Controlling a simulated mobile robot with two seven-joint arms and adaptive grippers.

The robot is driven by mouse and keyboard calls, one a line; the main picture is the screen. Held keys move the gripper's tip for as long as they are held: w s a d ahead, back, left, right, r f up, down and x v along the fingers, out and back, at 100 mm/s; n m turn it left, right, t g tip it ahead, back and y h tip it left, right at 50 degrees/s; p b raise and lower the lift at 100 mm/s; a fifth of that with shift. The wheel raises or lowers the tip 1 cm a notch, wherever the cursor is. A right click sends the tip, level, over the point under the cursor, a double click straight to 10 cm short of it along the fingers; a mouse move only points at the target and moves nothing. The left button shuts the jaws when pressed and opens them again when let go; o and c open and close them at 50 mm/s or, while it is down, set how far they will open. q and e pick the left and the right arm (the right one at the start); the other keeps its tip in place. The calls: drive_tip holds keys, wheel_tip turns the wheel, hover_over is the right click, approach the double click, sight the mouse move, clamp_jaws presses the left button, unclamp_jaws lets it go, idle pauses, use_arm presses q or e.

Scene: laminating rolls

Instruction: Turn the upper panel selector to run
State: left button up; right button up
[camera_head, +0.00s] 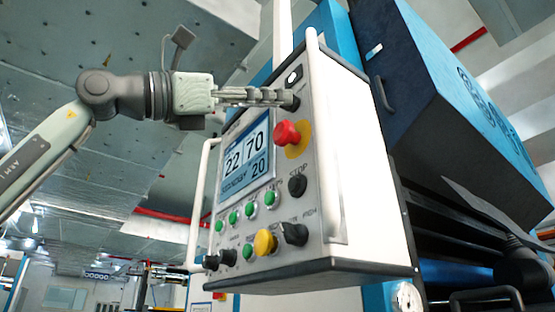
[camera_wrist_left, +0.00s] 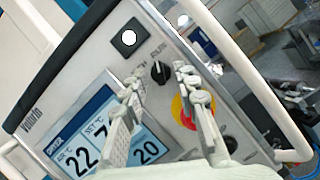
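The upper panel selector is a black knob on the grey front of the control panel (camera_head: 314,190). In the left wrist view the selector (camera_wrist_left: 160,72) shows between the two fingertips, with small labels too blurred to read. My left gripper (camera_wrist_left: 160,74) is open, with one finger on each side of the knob. In the head view the left gripper (camera_head: 287,98) reaches in from the left, its fingertips at the upper part of the panel. The fingers partly hide the selector there. I cannot tell whether they touch the knob. My right gripper is not in view.
Below the selector are a red emergency button (camera_head: 287,133) on yellow, a display (camera_head: 246,160), a black knob (camera_head: 297,186), green buttons (camera_head: 270,198), a yellow button (camera_head: 265,242) and a lower black selector (camera_head: 294,234). White handle bars (camera_head: 325,140) flank the panel.

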use_arm(q)
drive_tip(key=v, duration=1)
drive_tip(key=shift+a, duration=0.15)
